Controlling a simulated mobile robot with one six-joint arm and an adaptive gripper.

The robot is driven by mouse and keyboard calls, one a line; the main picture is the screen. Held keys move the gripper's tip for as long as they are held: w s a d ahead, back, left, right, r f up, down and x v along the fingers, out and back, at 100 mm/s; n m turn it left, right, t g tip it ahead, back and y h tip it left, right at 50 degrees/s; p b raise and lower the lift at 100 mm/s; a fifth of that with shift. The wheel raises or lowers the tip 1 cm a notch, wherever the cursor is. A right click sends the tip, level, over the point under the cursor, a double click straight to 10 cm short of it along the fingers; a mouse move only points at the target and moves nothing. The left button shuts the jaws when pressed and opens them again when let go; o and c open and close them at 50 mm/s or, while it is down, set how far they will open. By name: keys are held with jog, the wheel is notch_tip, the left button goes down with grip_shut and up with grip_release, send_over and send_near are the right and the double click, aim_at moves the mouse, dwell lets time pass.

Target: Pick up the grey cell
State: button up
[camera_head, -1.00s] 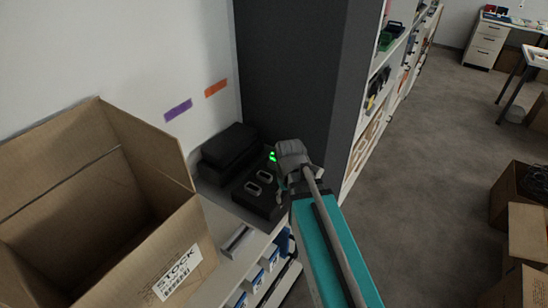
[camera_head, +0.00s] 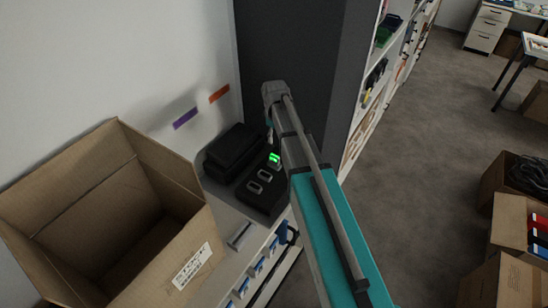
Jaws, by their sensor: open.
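A black charger block (camera_head: 252,198) sits on the white shelf top, with two light-rimmed slots and a lit green spot (camera_head: 274,159) at its far end. I cannot tell for sure which piece is the grey cell; a small grey bar-like piece (camera_head: 240,236) lies on the shelf in front of the block. My gripper (camera_head: 269,138) hangs below the end of my arm, above the far end of the block. Only a sliver of it shows beside the arm, and its fingertips are mostly hidden. It is open, and I see nothing held.
A large open carton (camera_head: 190,266) with a STOCK label stands on the left. A black case (camera_head: 234,150) lies behind the block, against the wall. A dark pillar (camera_head: 300,60) rises just behind my arm. The floor at right is clear up to several cartons.

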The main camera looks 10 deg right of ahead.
aim_at(275, 155)
dwell(0.4)
notch_tip(275, 155, down, 9)
jog(key=b, duration=0.8)
jog(key=shift+r+b, duration=0.2)
jog(key=shift+b, duration=0.15)
jog(key=shift+f, duration=0.1)
jog(key=f+b, duration=0.1)
jog(key=w+f+b, duration=0.1)
jog(key=f+b, duration=0.1)
jog(key=shift+d+f, duration=0.15)
jog(key=shift+f+b, duration=0.85)
jog(key=shift+b, duration=0.25)
grip_shut()
dwell(0.3)
